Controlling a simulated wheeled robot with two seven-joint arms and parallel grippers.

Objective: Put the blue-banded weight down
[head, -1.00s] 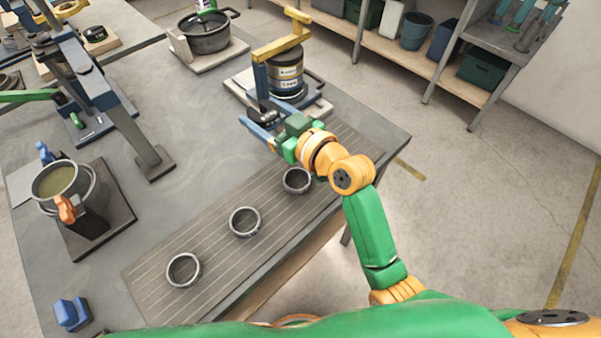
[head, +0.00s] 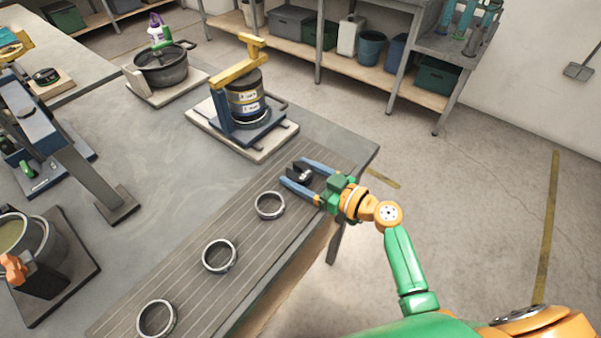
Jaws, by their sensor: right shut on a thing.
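My right gripper (head: 300,173) has long blue fingers closed on the sides of a small dark weight (head: 299,171). They are over the far right end of the slatted mat (head: 240,228), near the table's right edge. No blue band can be made out on the weight, as the fingers cover its sides. I cannot tell whether its underside touches the mat. A grey ring (head: 269,205) lies on the mat just left of and nearer than the gripper. My left gripper is out of view.
Two more grey rings (head: 219,256) (head: 156,319) lie along the mat. A yellow-and-blue press frame (head: 236,78) with a banded canister (head: 246,97) stands behind the gripper. A pot (head: 161,69) stands at the back left. The mat's far end is clear around the gripper.

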